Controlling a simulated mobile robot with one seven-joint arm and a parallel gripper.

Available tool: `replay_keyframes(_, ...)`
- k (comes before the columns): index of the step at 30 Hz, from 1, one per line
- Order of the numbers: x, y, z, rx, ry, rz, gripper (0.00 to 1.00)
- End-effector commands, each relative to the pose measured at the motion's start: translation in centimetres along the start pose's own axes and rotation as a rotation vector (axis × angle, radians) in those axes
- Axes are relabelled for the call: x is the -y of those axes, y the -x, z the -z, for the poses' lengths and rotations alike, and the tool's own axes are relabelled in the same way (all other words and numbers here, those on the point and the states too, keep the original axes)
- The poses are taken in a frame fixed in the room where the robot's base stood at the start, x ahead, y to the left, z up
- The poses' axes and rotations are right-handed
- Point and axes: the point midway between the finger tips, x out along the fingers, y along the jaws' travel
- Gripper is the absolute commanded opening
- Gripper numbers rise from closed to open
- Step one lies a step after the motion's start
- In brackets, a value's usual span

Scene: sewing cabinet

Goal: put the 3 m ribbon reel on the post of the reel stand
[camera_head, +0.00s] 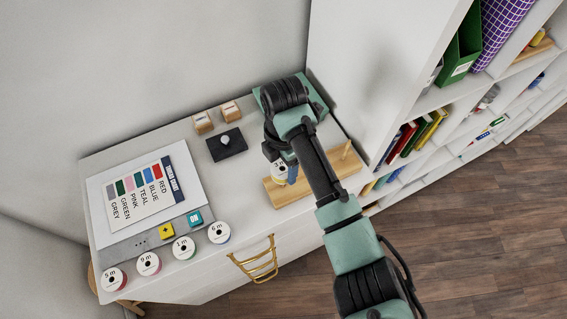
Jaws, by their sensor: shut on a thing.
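The reel stand (318,184) is a light wooden base on the right part of the cabinet top. One upright post (347,149) shows at its right end; my arm hides the middle of the stand. My gripper (284,162) is over the left part of the stand, pointing down. It is shut on a white-faced reel (279,171), taken as the 3 m ribbon reel; its label is too small to read surely. Blue shows at the reel's right side. I cannot tell whether the reel is around a post or above the base.
Several white reels (184,247) stand in a row along the front left edge. A bookshelf (361,60) rises at right.

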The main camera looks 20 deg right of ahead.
Motion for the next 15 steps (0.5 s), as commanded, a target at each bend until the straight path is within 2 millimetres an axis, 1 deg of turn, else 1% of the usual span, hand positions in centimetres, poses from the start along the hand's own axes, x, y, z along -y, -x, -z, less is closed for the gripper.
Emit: replay_keyframes(15, 0.00, -1.03, 0.01, 0.000, 0.000, 0.000, 0.12)
